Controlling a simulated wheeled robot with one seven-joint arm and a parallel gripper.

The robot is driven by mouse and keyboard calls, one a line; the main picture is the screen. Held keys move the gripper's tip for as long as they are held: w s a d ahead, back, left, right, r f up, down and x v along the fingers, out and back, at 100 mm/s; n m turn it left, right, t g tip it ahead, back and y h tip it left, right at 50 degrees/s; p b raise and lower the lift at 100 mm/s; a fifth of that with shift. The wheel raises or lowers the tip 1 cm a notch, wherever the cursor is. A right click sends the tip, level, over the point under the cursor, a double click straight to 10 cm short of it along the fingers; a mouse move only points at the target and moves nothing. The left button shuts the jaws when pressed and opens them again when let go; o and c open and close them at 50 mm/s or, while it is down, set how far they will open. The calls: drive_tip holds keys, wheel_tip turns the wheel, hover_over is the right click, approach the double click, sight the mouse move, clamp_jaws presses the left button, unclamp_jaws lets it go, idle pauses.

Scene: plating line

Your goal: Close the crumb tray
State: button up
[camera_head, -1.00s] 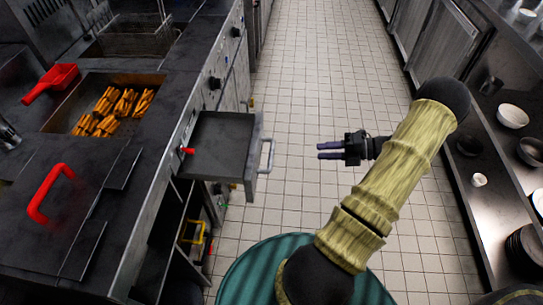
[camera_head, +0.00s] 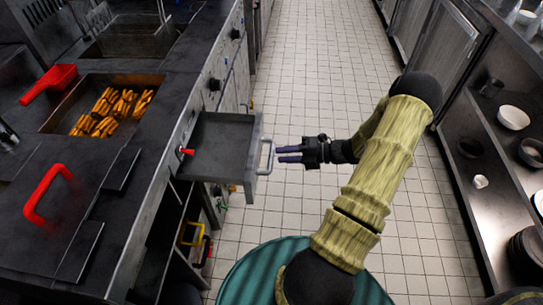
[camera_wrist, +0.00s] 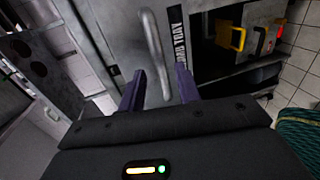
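The crumb tray (camera_head: 222,146) is a grey metal drawer pulled out from the counter front, open at the top and seemingly empty. Its front panel carries a light metal bar handle (camera_head: 267,157), on the side facing the aisle. My gripper (camera_head: 284,154) is just right of the handle in the head view, pointing left at it. Its two purple fingers are apart with nothing gripped. In the wrist view the handle (camera_wrist: 154,45) stands ahead, roughly between the open fingers (camera_wrist: 160,88). Whether a finger touches the handle cannot be told.
The counter holds a bin of fried food (camera_head: 110,112), a red scoop (camera_head: 50,82) and a lid with a red handle (camera_head: 45,196). Yellow-handled items (camera_head: 190,234) sit in the open space below. The tiled aisle (camera_head: 310,80) is clear. Shelves with bowls (camera_head: 512,117) line the right.

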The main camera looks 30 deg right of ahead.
sight(272, 154)
drive_tip(key=shift+x, duration=2.35)
clamp_jaws()
